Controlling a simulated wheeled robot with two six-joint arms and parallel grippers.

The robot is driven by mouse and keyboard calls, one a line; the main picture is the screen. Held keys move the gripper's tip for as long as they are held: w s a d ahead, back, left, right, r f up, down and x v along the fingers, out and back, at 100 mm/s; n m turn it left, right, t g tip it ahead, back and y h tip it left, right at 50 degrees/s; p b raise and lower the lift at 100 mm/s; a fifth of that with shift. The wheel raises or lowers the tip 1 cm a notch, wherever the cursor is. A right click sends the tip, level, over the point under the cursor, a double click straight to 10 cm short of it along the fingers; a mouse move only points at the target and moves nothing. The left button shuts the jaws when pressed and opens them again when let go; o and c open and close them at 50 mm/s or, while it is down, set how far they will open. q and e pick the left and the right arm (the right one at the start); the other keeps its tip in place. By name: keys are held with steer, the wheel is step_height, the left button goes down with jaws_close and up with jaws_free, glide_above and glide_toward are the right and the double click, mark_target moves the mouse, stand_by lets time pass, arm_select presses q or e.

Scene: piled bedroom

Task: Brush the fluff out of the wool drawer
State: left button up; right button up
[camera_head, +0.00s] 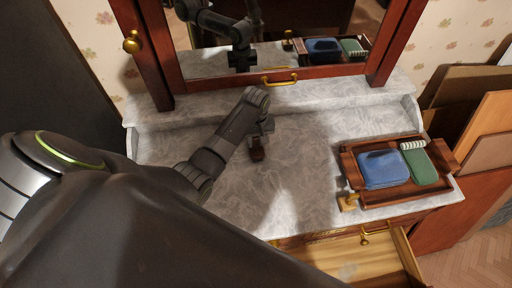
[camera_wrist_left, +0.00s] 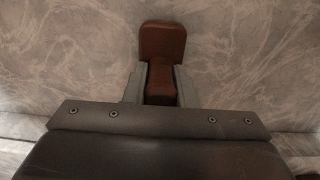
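My left gripper (camera_head: 262,128) is over the middle of the marble top. Its fingers close on both sides of a small brown wooden piece (camera_head: 257,153), probably the brush. In the left wrist view this brush (camera_wrist_left: 162,42) has a wider block beyond the fingers and a narrower part between them (camera_wrist_left: 161,85). I cannot see bristles, or whether it touches the marble. The open drawer (camera_head: 385,262) is at the bottom right, with a pale wooden inside. A faint greyish patch (camera_head: 348,271) in it may be fluff. My right gripper is not in view.
A wooden tray (camera_head: 400,198) holding blue (camera_head: 383,169) and green (camera_head: 419,166) folded pieces stands on the right of the marble top (camera_head: 300,150). A small brass-and-wood item (camera_head: 348,202) is at its left corner. A mirror (camera_head: 300,58) stands behind. Boards (camera_head: 485,130) lean at right.

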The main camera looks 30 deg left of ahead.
arm_select(q)
jaws_close()
steer(key=shift+r, duration=3.55)
steer(key=shift+f, duration=0.1)
